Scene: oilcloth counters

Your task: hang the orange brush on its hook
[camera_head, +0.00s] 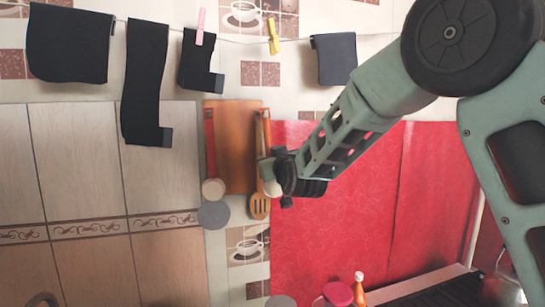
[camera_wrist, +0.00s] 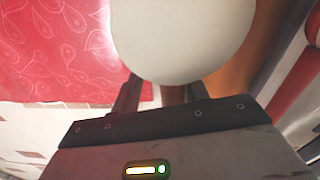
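The orange brush has a thin orange handle (camera_head: 261,128) and a round cream head (camera_head: 272,188). It is upright in front of the wooden board, with its head at the bottom. The cream head also fills the top middle of the wrist view (camera_wrist: 185,35). My gripper (camera_head: 266,168) is at the brush just above its head. In the wrist view, my two fingers (camera_wrist: 160,95) show below the head with a brownish strip between them. The head hides the fingertips, so I cannot tell whether they press on the handle. The hook is not clear.
A red-handled brush (camera_head: 211,150) hangs to the left, also in front of the wooden board (camera_head: 236,150). A slotted wooden spatula (camera_head: 259,206) hangs close below my gripper. Red wall cloth (camera_head: 340,220) is on the right. Black cloths (camera_head: 68,45) hang from a line above.

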